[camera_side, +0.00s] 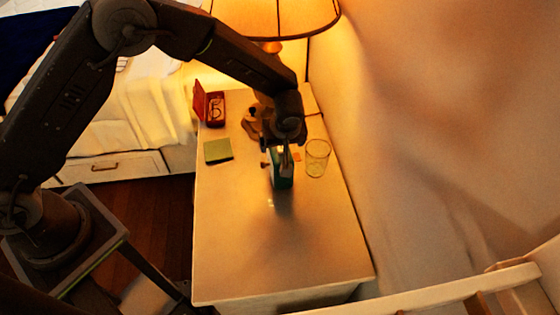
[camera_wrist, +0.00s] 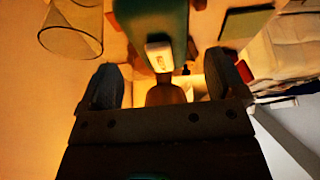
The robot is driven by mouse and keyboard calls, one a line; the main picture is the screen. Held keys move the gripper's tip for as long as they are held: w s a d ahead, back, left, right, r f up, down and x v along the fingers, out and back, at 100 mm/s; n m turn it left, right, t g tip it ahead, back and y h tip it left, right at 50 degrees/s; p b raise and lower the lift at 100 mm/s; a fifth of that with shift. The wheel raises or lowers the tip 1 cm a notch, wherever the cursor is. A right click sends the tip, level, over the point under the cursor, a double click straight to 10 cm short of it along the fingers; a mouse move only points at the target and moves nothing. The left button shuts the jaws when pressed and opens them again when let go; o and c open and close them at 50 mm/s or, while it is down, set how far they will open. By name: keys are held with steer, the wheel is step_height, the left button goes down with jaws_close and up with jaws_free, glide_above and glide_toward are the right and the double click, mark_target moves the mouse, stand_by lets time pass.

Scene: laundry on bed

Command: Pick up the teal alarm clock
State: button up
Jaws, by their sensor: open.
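The teal alarm clock (camera_side: 283,177) stands on the nightstand top, directly below my gripper (camera_side: 284,150) in the side view. My gripper hides much of the clock there. In the wrist view the teal clock (camera_wrist: 152,22) is at the top centre, with a pale face or panel on its near end. My gripper (camera_wrist: 172,85) shows there with its two fingers spread wide and nothing held between them. The clock lies beyond the fingertips in that view. I cannot tell from these frames whether a finger touches it.
A clear glass (camera_side: 317,158) stands close to the right of the clock. A green notepad (camera_side: 218,151) and an open red case with glasses (camera_side: 214,108) lie to the left. A lit lamp (camera_side: 275,18) stands at the back. The nightstand's front (camera_side: 280,255) is clear.

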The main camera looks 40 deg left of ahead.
steer(key=x, duration=0.4)
steer(key=shift+s+f, duration=0.1)
steer(key=shift+f, duration=0.1)
steer(key=shift+c, duration=0.2)
steer(key=shift+r, duration=0.1)
steer(key=c, duration=1.6)
steer(key=shift+r, duration=0.1)
